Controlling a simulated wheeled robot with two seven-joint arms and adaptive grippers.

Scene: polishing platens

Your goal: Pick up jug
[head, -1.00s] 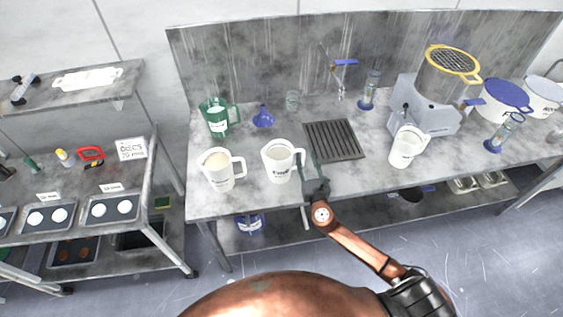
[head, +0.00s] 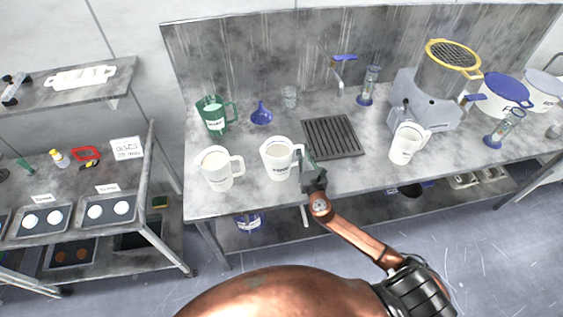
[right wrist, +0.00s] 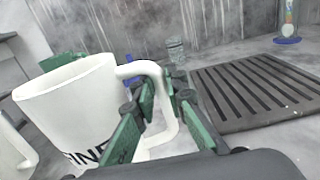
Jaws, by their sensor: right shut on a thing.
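A white jug (head: 277,160) with dark lettering is at the front of the steel counter, the middle one of three white jugs. It also shows large in the right wrist view (right wrist: 70,108), with its handle to the right. My right gripper (head: 306,164) reaches it from the front right. In the right wrist view, its green fingers (right wrist: 163,95) are shut around the jug's handle. I cannot tell whether the jug's base touches the counter. My left gripper is out of view.
A white jug (head: 217,169) stands close on the left, and another (head: 405,145) on the right. A green jug (head: 214,116), blue funnel (head: 261,114) and small glass (head: 290,97) stand behind. A dark drain grate (head: 332,137) lies to the right of the held jug.

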